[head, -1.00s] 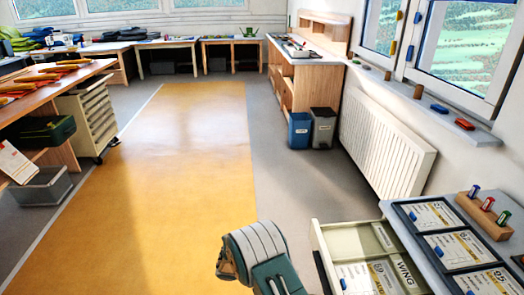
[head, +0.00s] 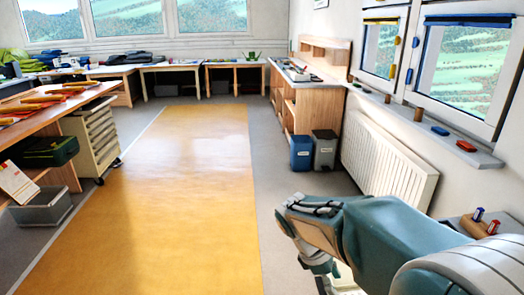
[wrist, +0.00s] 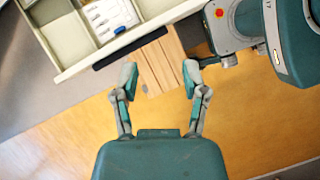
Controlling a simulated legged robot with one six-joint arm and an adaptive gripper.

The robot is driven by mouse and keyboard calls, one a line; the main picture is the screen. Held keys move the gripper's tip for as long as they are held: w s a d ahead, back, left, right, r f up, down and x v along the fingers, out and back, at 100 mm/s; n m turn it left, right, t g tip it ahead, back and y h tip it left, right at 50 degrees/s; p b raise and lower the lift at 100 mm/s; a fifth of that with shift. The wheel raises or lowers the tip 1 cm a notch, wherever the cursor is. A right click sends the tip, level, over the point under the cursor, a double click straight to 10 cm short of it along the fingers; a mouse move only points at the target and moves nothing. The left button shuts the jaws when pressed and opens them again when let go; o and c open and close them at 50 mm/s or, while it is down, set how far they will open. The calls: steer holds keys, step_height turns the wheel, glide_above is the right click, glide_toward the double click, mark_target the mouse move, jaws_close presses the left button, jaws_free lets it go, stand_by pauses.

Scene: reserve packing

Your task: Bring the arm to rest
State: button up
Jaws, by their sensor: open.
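My gripper (wrist: 160,80) shows in the wrist view with its two fingers spread wide apart and nothing between the tips. It points past the front of an open drawer (wrist: 72,45) with pale dividers and cards. A light wooden surface (wrist: 168,58) lies beyond the fingers, and I cannot tell whether it is a block or part of the furniture. In the head view my teal arm fills the lower right and hides most of the drawer unit. The gripper's fingertips cannot be made out there.
A wooden holder with small coloured pieces (head: 482,225) stands behind my arm. A white radiator (head: 388,160), a blue bin (head: 301,152) and a grey bin (head: 325,150) line the right wall. A drawer cart (head: 92,138) stands left. The yellow floor strip (head: 185,200) is clear.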

steer(key=s+r+m+t+y, duration=0.5)
steer(key=s+r+m+t, duration=0.2)
steer(key=s+m, duration=0.7)
steer(key=shift+r+y, duration=0.3)
steer(key=shift+r, duration=0.25)
steer(key=shift+s+d, duration=0.1)
stand_by(0.6)
